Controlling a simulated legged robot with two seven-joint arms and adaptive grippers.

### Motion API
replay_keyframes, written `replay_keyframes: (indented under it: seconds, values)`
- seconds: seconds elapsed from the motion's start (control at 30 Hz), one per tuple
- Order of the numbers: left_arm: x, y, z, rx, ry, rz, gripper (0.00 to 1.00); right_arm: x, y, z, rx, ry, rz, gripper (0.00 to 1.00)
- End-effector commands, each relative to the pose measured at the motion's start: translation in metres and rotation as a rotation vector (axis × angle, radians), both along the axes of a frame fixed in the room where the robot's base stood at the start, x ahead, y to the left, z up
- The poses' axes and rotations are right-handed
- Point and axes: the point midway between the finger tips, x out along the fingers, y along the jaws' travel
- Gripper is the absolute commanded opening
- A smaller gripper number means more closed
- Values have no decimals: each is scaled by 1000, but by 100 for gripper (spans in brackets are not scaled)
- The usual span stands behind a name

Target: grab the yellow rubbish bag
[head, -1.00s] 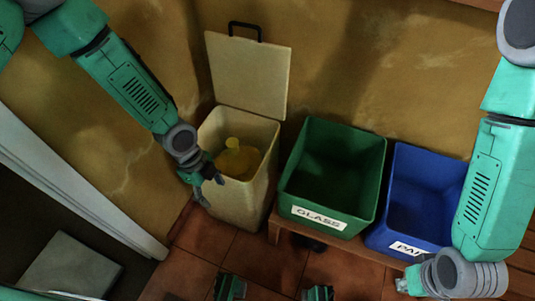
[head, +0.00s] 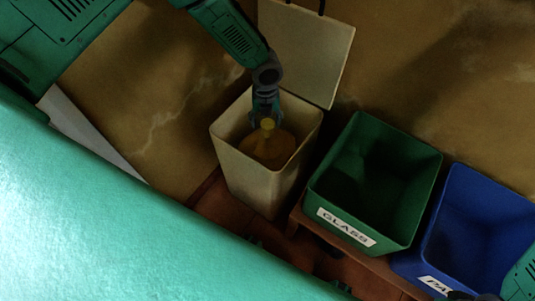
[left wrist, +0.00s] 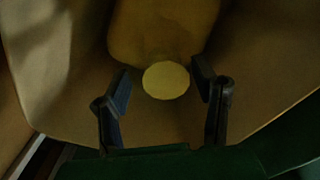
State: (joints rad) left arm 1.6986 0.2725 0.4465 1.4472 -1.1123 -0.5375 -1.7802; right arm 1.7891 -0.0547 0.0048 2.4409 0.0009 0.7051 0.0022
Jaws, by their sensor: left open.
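The yellow rubbish bag (head: 272,148) lies inside the cream bin (head: 245,174), with its round knotted top (head: 268,124) facing up. In the left wrist view the bag (left wrist: 165,30) fills the top middle, and its pale round top (left wrist: 166,80) lies between my fingers. My left gripper (head: 265,119) reaches down into the bin's mouth from above. Its two dark fingers (left wrist: 163,92) are open on either side of the knotted top, with gaps visible. My right gripper is not clearly in view; only part of my right arm shows at the lower right corner.
The cream bin's lid (head: 305,50) stands open against the wall behind. A green bin labelled GLASS (head: 420,210) and a blue bin (head: 455,255) stand to the right on a low wooden bench (head: 350,262). A large part of my body blocks the lower left.

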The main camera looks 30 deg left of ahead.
Motion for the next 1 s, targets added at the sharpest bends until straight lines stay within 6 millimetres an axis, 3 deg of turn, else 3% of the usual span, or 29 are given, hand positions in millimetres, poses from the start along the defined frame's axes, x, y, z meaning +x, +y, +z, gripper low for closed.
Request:
replay_keyframes:
  seconds: [0.4,0.63,0.67,0.8,1.0]
  values:
    - [0,-4,-51,-2,1,1,54,0,0,-26,0,0,0,0]
    - [0,-4,-51,-1,-1,0,54,0,0,-25,0,0,0,0]
    - [0,-4,-51,-1,-1,0,50,0,0,-25,0,0,0,0]
    - [0,-4,-52,-1,1,0,1,0,0,-25,0,0,0,0]
    - [1,-4,-51,-1,-2,0,0,0,0,-25,0,0,0,0]
